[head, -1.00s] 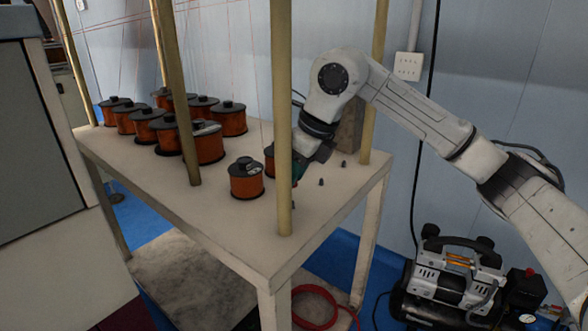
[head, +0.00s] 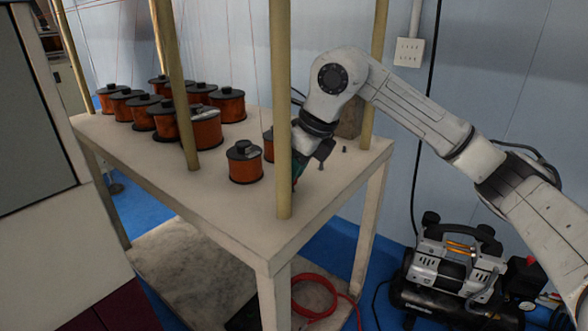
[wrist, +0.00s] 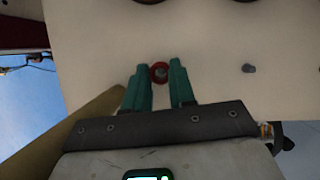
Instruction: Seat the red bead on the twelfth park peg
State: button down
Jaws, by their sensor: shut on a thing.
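A small red bead (wrist: 154,72) sits between the green fingertips of my gripper (wrist: 160,80) in the wrist view. My gripper is shut on it. A grey peg top (wrist: 162,72) shows inside the bead's ring. I cannot tell whether the bead is around the peg or held above it. Another park peg (wrist: 249,68) stands bare to the right in the wrist view. In the head view my gripper (head: 297,172) is low over the table's right part, partly behind a post, and the bead is not clearly visible.
The white table (head: 235,225) carries several copper-wound spools (head: 245,165) at left and middle. Tall wooden posts (head: 283,115) rise from it, one just in front of my gripper. Bare pegs (head: 345,149) stand to the right. A compressor (head: 450,270) is on the floor at right.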

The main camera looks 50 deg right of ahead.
jog(key=shift+f, duration=0.3)
jog(key=shift+f+b, duration=0.35)
jog(key=shift+b, duration=0.1)
jog(key=shift+f+b, duration=0.35)
jog(key=shift+f, duration=0.1)
jog(key=c, duration=0.9)
grip_release()
jog(key=shift+o, duration=0.2)
jog(key=p+v, duration=0.3)
jog(key=v, duration=0.8)
jog(key=shift+w, duration=0.1)
